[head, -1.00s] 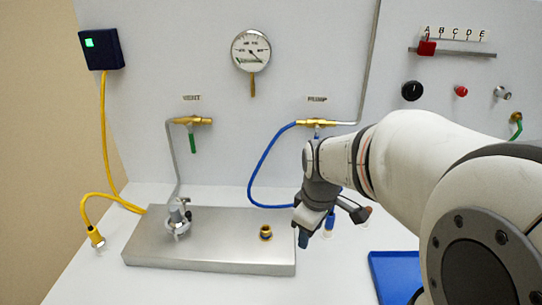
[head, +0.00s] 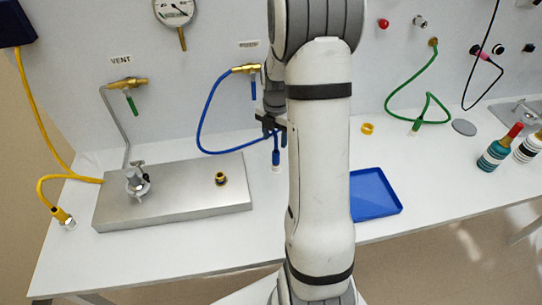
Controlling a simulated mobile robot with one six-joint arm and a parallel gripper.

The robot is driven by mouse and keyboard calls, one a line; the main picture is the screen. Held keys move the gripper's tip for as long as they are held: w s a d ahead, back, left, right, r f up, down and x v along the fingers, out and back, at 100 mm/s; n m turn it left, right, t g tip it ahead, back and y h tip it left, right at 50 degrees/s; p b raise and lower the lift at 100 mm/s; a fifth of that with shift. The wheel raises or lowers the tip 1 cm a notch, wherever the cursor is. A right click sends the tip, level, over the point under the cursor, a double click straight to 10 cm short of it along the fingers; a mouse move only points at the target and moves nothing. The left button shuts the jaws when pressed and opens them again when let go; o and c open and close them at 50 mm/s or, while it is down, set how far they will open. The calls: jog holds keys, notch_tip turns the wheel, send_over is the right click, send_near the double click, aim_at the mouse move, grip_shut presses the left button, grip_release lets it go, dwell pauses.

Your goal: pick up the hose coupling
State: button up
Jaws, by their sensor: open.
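The blue hose (head: 203,123) hangs from the PUMP valve (head: 246,69) and curves down and right to a blue hose coupling (head: 276,157) with a pale tip. The coupling stands at the worktop, right of the steel plate. My gripper (head: 272,127) is open, just above and around the coupling's upper end, as far as I can see. My arm hides part of the gripper, and I cannot tell whether its fingers touch the coupling.
The steel plate (head: 110,213) carries a clamp fitting (head: 137,183) and a brass port (head: 220,179). A yellow hose end (head: 63,217) lies left. A blue tray (head: 373,207), yellow ring (head: 367,128), green hose (head: 410,95) and bottles (head: 497,152) are right. The front worktop is mostly clear.

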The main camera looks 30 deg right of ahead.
aim_at(275, 151)
jog(key=f+p, duration=0.1)
jog(key=f, duration=0.1)
jog(key=s+f, duration=0.1)
jog(key=f, duration=0.2)
jog(key=shift+a+f+p, duration=0.2)
jog(key=shift+p, duration=0.15)
jog(key=shift+f, duration=0.5)
jog(key=shift+c, duration=0.6)
jog(key=shift+r, duration=0.1)
grip_shut()
